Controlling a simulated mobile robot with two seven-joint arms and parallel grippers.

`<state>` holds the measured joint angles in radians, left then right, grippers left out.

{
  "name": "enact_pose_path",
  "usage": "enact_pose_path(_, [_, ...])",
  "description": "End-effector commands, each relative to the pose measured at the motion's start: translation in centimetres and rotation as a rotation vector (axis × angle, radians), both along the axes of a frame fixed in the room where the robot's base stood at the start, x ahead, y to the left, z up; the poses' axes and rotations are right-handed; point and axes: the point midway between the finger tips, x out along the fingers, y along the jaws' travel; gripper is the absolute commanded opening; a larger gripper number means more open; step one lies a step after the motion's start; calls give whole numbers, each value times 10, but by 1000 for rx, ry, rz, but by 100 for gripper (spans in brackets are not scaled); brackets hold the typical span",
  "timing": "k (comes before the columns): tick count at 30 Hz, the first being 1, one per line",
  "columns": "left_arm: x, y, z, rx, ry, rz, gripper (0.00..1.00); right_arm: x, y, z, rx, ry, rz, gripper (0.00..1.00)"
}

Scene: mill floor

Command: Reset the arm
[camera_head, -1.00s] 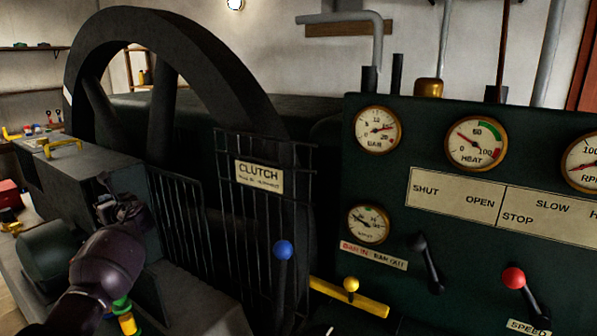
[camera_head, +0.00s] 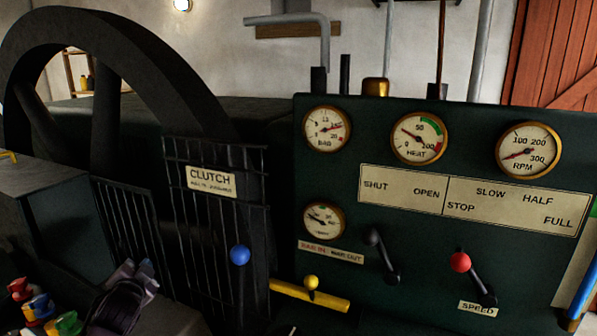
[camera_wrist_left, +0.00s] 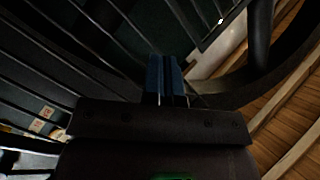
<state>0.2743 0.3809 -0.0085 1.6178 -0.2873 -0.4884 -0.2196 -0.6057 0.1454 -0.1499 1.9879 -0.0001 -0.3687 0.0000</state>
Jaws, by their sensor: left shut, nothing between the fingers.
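My left arm comes in at the lower left of the head view. Its dark gripper (camera_head: 137,270) is low in front of the barred guard, left of the blue-knobbed lever (camera_head: 240,256). In the left wrist view the gripper (camera_wrist_left: 166,75) shows blue fingers pressed together with nothing between them. Dark bars lie beyond the fingertips; I cannot tell the exact gap. My right gripper is in neither view.
The guard with the CLUTCH plate (camera_head: 211,181) stands before a large flywheel (camera_head: 150,70). A green gauge panel (camera_head: 400,220) is at the right, with a red-knobbed speed lever (camera_head: 460,262) and a yellow bar (camera_head: 320,298). Coloured pieces (camera_head: 40,305) lie lower left.

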Motion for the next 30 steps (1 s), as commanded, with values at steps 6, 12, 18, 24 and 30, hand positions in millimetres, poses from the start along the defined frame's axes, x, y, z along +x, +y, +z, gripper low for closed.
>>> enact_pose_path(6, [-81, -54, -65, -360, 20, -90, 0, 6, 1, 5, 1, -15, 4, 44])
enact_pose_path(12, [-159, -88, -110, -587, 75, -104, 0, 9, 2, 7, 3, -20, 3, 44])
enact_pose_path(18, [-239, -107, -152, -713, 167, -61, 0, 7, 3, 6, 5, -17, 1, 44])
enact_pose_path(24, [-314, -112, -198, -767, 280, 28, 0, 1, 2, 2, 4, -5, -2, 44])
enact_pose_path(30, [-356, -108, -221, -780, 345, 86, 0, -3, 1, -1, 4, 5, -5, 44])
